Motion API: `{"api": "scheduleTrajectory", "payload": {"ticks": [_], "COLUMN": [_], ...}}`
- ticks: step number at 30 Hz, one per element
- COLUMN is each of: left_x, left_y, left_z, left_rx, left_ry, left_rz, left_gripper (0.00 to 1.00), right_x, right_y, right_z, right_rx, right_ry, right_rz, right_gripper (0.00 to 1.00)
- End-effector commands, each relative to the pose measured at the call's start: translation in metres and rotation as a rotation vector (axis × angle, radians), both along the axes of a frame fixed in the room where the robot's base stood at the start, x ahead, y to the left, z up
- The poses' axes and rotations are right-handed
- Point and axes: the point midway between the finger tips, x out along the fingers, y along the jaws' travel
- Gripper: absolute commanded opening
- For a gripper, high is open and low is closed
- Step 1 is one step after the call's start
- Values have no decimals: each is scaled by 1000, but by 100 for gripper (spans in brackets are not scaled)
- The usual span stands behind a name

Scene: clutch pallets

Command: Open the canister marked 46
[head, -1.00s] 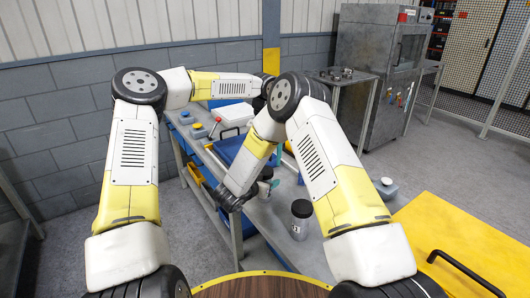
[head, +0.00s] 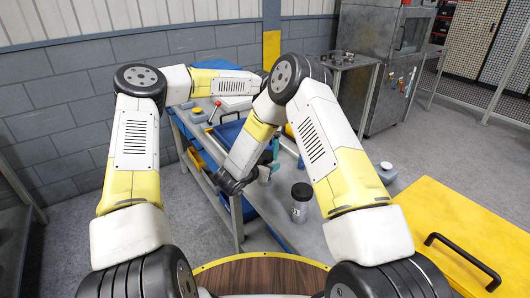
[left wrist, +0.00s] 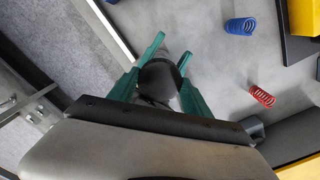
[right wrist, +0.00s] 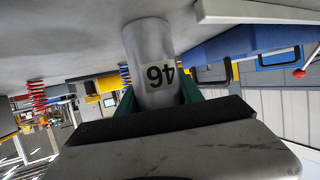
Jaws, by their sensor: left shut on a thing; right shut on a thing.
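The grey canister marked 46 (right wrist: 147,45) is in the right wrist view, its number label upside down in that picture. My right gripper (right wrist: 158,97) is shut around its side, with teal fingers on both sides. In the left wrist view, my left gripper (left wrist: 170,50) is shut on a round black lid (left wrist: 158,78) between its teal fingers. I cannot tell whether the lid is apart from the canister. In the head view, a teal finger shows beside the right forearm, and the rest of both grippers is largely hidden.
Another canister (head: 300,208) with a black lid stands on the grey bench nearby. A yellow surface with a black handle (head: 462,258) is at the right.

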Motion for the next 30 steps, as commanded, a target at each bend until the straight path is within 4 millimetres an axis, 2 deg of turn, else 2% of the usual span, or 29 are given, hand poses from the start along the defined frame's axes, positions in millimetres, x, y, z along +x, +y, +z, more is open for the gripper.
{"api": "scheduleTrajectory", "payload": {"ticks": [3, 10, 18, 19, 21, 30], "left_x": [-1, 0, 0, 0, 0, 0], "left_y": [-2, -2, -2, -2, -2, 0], "left_z": [1, 1, 1, 1, 1, 0], "left_rx": [-1, -2, -5, -5, -5, -1], "left_ry": [-1, -2, 0, 0, 0, 0], "left_rz": [33, 281, 294, 294, 294, 295], "left_gripper": [8, 8, 8, 63, 76, 78], "right_x": [0, 0, 0, 0, 0, 0], "right_y": [1, 2, 2, 2, 2, 0], "right_z": [1, 1, 1, 1, 1, 1], "right_rx": [1, 1, 2, 2, 2, 0], "right_ry": [-1, -1, -1, -1, -1, -1], "right_rz": [3, 4, 5, 5, 5, 0], "right_gripper": [0, 0, 0, 0, 0, 0]}}
